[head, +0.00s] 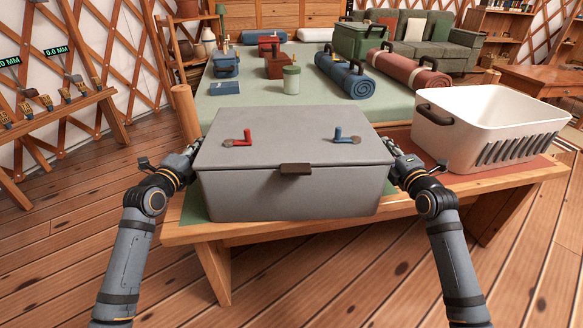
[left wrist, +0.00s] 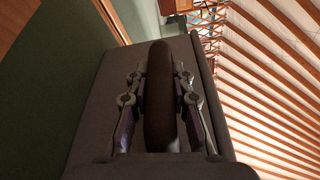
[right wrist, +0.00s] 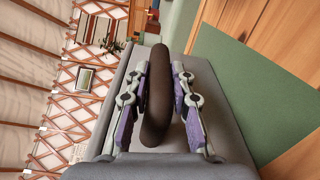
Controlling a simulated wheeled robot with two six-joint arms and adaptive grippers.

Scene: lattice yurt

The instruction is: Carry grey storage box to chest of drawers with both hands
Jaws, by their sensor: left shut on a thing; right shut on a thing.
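The grey storage box (head: 295,190) is level at the front of a low wooden bench, over a green mat (head: 192,207). Its lid is closed, with a red-handled piece (head: 239,138) and a blue-handled piece (head: 342,136) on top. I cannot tell whether its bottom touches the mat. My left gripper (left wrist: 160,110) is shut on the box's dark left handle (left wrist: 160,85). My right gripper (right wrist: 160,105) is shut on its dark right handle (right wrist: 156,80). A wooden paneled front (head: 270,14) stands at the back, possibly the chest of drawers.
A white basket (head: 460,150) stands right of the box on a reddish mat (head: 515,172). Behind is a pale green surface (head: 250,104) with rolled mats, boxes and a jar (head: 291,80). A wooden rack (head: 50,115) stands left. Plank floor (head: 60,240) is clear in front.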

